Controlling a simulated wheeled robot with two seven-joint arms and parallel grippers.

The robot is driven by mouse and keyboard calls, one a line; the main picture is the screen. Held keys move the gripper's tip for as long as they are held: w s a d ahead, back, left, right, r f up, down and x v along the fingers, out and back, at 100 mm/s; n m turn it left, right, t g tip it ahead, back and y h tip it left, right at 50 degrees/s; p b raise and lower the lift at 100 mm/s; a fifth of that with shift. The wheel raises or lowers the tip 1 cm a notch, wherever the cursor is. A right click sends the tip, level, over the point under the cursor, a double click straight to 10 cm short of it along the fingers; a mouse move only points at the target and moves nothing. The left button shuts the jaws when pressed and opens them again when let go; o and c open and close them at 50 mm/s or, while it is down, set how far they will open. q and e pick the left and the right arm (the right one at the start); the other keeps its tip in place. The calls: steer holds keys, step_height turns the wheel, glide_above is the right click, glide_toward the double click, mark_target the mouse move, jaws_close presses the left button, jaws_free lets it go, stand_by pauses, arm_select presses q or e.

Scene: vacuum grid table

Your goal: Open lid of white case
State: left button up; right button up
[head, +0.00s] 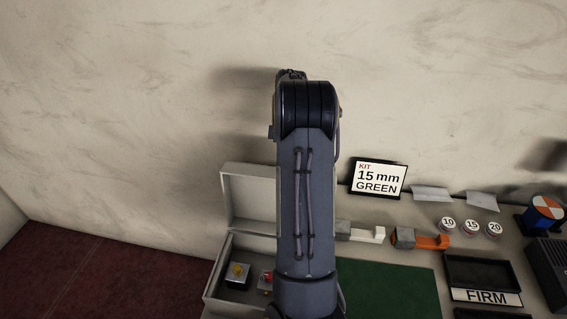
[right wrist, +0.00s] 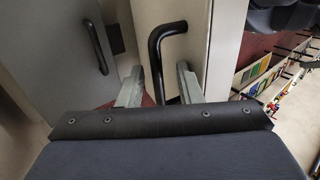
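The white case (head: 212,285) stands at the table's left end, and its lid (head: 250,190) is raised, standing upright at the back. Part of the case and lid is hidden behind one of my arm links in the middle of the head view. A dark box with a yellow top (head: 237,275) and a small red item (head: 266,279) show inside the case. My right gripper (right wrist: 159,86) is open in the right wrist view. A black bar handle (right wrist: 157,50) on a pale panel shows between its fingers; I cannot tell whether they touch. My left gripper is not visible.
A sign reading 15 mm GREEN (head: 379,178) stands at the back. A white-handled tool (head: 365,234), an orange-handled tool (head: 430,241), a green mat (head: 388,290), a black tray (head: 478,270) and numbered discs (head: 471,226) lie right of the arm. Another handled panel (right wrist: 60,50) is at left.

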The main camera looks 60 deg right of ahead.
steer(key=s+a+r, duration=0.1)
steer(key=r, duration=0.2)
steer(key=a+r, duration=0.2)
steer(key=r, duration=0.1)
steer(key=s+a+r, duration=0.1)
steer(key=r, duration=0.2)
steer(key=shift+s+a+r+b, duration=0.3)
steer(key=shift+r, duration=0.1)
steer(key=s+a+r, duration=0.3)
steer(key=s+a, duration=0.1)
steer(key=a, duration=0.3)
steer(key=shift+s+a, duration=0.2)
steer(key=shift+a, duration=0.1)
steer(key=shift+r, duration=0.1)
